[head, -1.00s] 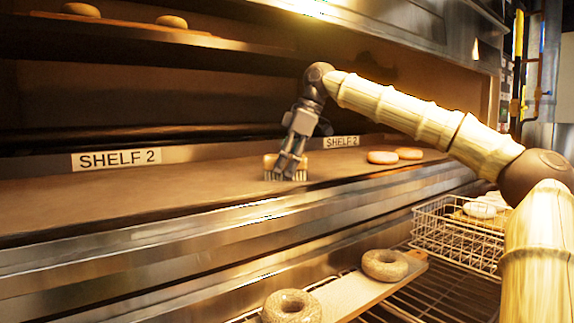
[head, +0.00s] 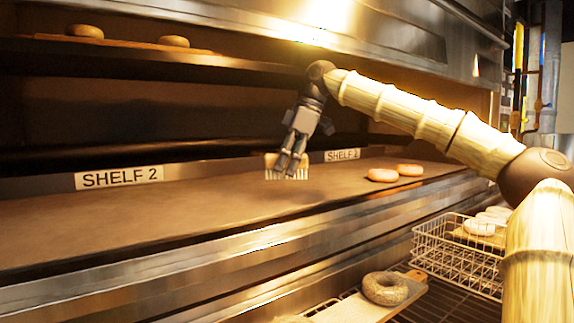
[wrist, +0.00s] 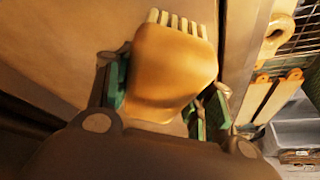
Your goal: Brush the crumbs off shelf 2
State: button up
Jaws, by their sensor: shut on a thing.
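My gripper (head: 291,158) is shut on a brush with a tan wooden block (head: 272,160) and pale bristles. In the head view the bristles point down just above shelf 2 (head: 150,220), with a faint shadow on the shelf below them. In the wrist view the brush block (wrist: 172,65) sits between the green-padded fingers, its bristles at the top of the picture. The shelf 2 surface looks brown and bare around the brush. I cannot make out any crumbs in either view. Two SHELF 2 labels (head: 118,177) show along its back edge.
Two bagels (head: 383,175) lie on shelf 2 to the right of the brush. An upper shelf holds two more on a board (head: 120,46). Below the front metal edge are a bagel on a board (head: 386,288) and a wire basket (head: 455,250) with bagels. The left of shelf 2 is clear.

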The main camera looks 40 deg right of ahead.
jog(key=shift+r+p, duration=1.1)
jog(key=shift+r, duration=0.35)
jog(key=shift+d, duration=0.1)
jog(key=shift+f, duration=0.1)
